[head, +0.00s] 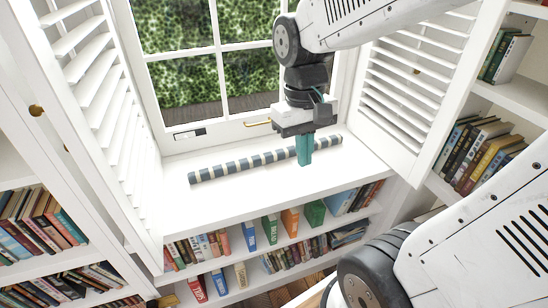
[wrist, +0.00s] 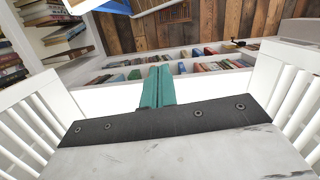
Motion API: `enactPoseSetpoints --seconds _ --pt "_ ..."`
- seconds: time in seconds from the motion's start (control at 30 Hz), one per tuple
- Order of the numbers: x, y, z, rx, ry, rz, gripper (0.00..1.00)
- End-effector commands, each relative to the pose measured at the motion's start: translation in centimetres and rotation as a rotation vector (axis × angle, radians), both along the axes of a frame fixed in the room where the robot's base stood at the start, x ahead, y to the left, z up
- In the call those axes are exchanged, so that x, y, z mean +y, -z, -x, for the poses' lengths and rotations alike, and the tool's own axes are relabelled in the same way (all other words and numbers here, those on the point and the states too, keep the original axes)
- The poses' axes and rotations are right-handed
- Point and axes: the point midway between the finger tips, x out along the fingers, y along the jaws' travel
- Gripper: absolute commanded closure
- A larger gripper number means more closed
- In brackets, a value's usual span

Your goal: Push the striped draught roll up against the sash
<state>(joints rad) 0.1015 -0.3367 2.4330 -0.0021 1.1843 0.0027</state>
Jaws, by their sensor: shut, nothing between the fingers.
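The striped draught roll (head: 240,164), dark grey-blue and cream, lies on the white window sill (head: 215,194). It slants in the picture, its right end higher up. A strip of bare sill shows between the roll and the white window sash (head: 225,134) behind it. My gripper (head: 304,163) is shut and empty, teal fingers pointing down. The fingers cover part of the roll's right half and appear to be on its room side; whether they touch it I cannot tell. In the wrist view the shut fingers (wrist: 158,88) show, but the roll does not.
White louvred shutters stand open at the left (head: 95,80) and right (head: 405,95) of the sill. A brass handle (head: 257,123) and a dark latch (head: 190,133) sit on the sash. Shelves of books (head: 290,250) lie below the sill. The sill's front left is clear.

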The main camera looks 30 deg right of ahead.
Motion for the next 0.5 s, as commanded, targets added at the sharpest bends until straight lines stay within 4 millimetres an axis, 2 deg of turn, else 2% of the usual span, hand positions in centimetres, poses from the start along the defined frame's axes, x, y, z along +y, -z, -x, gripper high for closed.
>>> enactPoseSetpoints --seconds 0.27,0.5 --pt "-2.7 4.3 -7.2 0.070 0.047 -0.012 1.00" --pt "-5.7 9.8 -13.6 0.090 0.082 -0.020 1.00"
